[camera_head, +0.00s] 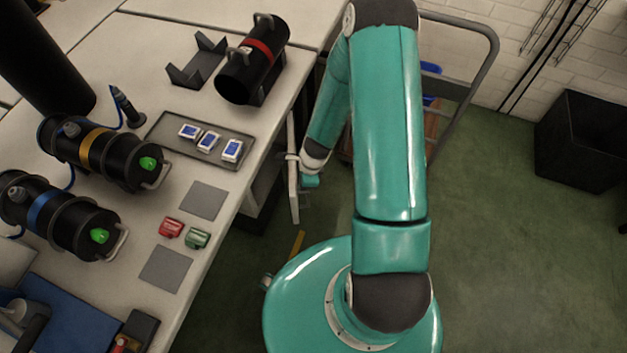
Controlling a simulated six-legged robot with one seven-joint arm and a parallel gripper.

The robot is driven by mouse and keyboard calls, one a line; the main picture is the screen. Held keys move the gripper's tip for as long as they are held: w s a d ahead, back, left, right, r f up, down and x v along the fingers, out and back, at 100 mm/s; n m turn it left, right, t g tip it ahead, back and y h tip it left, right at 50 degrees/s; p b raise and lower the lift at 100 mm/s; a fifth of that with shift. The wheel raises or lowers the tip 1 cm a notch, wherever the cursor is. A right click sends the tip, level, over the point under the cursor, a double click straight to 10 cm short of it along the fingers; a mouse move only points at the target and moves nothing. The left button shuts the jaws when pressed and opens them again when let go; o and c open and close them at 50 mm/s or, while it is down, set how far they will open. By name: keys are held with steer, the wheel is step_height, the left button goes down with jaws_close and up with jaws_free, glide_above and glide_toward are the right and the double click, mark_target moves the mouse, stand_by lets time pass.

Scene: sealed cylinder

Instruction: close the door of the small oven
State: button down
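A pale upright panel (293,188), which looks like the open door of the small oven, stands out from under the bench's right edge and is seen nearly edge-on. A small light piece, perhaps its handle, sticks out near its top. The oven body is mostly hidden beneath the bench top. My gripper (309,181) is at the end of my teal arm, low and just right of the panel. It is close to the panel, but I cannot tell whether they touch. Its fingers are too small and hidden to show whether they are open.
The bench (170,200) on the left holds black cylinders, a grey tray (175,152) with blue-and-white items, and red and green blocks. A cart with a grey rail (487,60) stands behind my arm. A black bin (580,140) is at right. Green floor there is clear.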

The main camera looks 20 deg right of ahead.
steer(key=shift+w+a, duration=0.3)
steer(key=shift+a, duration=0.6)
steer(key=shift+d, duration=0.15)
